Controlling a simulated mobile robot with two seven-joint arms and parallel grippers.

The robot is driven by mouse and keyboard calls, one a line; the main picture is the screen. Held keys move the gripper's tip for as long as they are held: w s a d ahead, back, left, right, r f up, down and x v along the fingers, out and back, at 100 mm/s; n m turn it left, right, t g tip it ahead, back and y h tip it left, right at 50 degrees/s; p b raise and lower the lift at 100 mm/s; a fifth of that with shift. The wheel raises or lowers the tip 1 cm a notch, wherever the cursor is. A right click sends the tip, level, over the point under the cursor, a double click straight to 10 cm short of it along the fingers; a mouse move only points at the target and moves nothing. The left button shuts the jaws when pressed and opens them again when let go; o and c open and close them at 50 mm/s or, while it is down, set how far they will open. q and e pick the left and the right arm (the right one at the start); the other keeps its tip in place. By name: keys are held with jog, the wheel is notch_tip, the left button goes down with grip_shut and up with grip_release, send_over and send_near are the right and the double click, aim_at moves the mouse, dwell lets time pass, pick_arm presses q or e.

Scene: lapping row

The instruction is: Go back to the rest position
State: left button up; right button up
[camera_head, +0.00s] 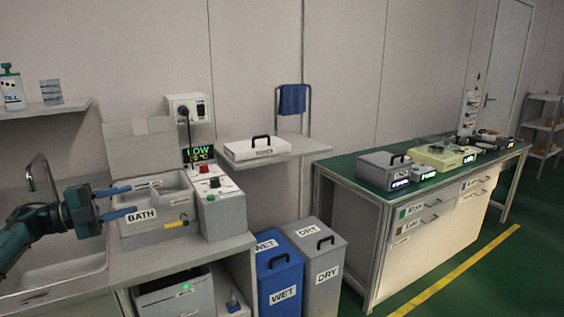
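My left gripper (130,199) comes in from the left on a dark teal arm. Its two blue fingers are apart, with nothing visible between them. The fingertips point right, in front of or over the left side of the grey box labelled BATH (168,213); I cannot tell if they touch it. My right gripper is not in view.
A steel sink (60,275) lies below my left arm. A control box (216,212) stands right of the bath. A blue WET bin (280,280) and a grey DRY bin (322,268) stand beside the counter. A green-topped bench (350,172) is farther right, with floor clear before it.

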pick_arm(q)
jog(key=s+d+f+n+t+y+p, duration=0.1)
jog(key=s+d+f+n+t+y, duration=0.25)
jog(key=d+f, duration=0.6)
jog(key=s+d+f+n+t+p, duration=0.2)
jog(key=s+d+f+n, duration=0.2)
jog(key=d+f+n, duration=0.45)
jog(key=s+d+f+n+g+y, duration=0.1)
jog(key=s+d+f+n+y, duration=0.1)
jog(key=s, duration=0.7)
jog(key=s+d+f+n+g+y+p, duration=0.1)
jog(key=s+f+n+y, duration=0.3)
jog(key=s, duration=0.5)
jog(key=s+d+f+n+g+y+p, duration=0.1)
jog(key=s+d+f+n+g+y, duration=0.1)
jog(key=s+n, duration=0.4)
jog(key=s+d+f+y, duration=0.1)
jog(key=s, duration=0.1)
jog(key=shift+s+f+g, duration=0.35)
jog(key=shift+s, duration=0.05)
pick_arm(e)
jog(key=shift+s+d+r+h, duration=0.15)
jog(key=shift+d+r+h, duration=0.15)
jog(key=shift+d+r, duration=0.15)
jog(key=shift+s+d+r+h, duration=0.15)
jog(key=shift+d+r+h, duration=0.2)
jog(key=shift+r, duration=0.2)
pick_arm(q)
jog(key=shift+d, duration=0.1)
